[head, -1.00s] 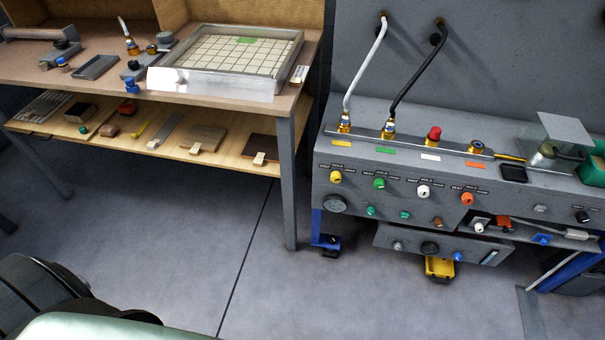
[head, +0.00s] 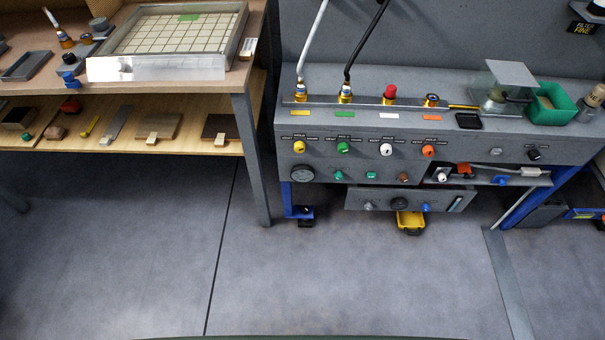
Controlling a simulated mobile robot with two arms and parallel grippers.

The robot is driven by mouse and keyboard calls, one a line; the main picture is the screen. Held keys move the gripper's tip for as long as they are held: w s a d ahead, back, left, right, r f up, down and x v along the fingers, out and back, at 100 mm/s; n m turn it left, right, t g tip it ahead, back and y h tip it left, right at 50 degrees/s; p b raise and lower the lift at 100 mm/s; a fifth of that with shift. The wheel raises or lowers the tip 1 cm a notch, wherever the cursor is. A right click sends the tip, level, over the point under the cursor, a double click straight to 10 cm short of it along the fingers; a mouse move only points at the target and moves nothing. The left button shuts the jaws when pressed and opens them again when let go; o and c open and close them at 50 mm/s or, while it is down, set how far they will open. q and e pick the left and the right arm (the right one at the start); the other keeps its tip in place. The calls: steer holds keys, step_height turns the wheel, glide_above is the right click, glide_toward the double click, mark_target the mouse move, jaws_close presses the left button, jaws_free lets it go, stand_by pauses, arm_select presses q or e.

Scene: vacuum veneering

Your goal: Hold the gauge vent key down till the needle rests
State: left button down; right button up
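A dark round gauge (head: 302,173) sits at the left end of the grey console's front face. Its needle is too small to read. A green button (head: 338,175), a second green button (head: 371,175) and a brown button (head: 404,177) lie in a row to its right. I cannot tell which control is the gauge vent key. Above them is a row of yellow (head: 299,147), green (head: 343,148), white (head: 386,149) and orange (head: 428,151) knobs with small labels. Neither of my grippers is in view, and nothing touches the console's controls.
The grey console (head: 400,80) carries a white hose (head: 312,40), a black hose (head: 364,45) and a green bin (head: 552,104). A workbench (head: 200,88) with a gridded tray stands left. The front floor is clear.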

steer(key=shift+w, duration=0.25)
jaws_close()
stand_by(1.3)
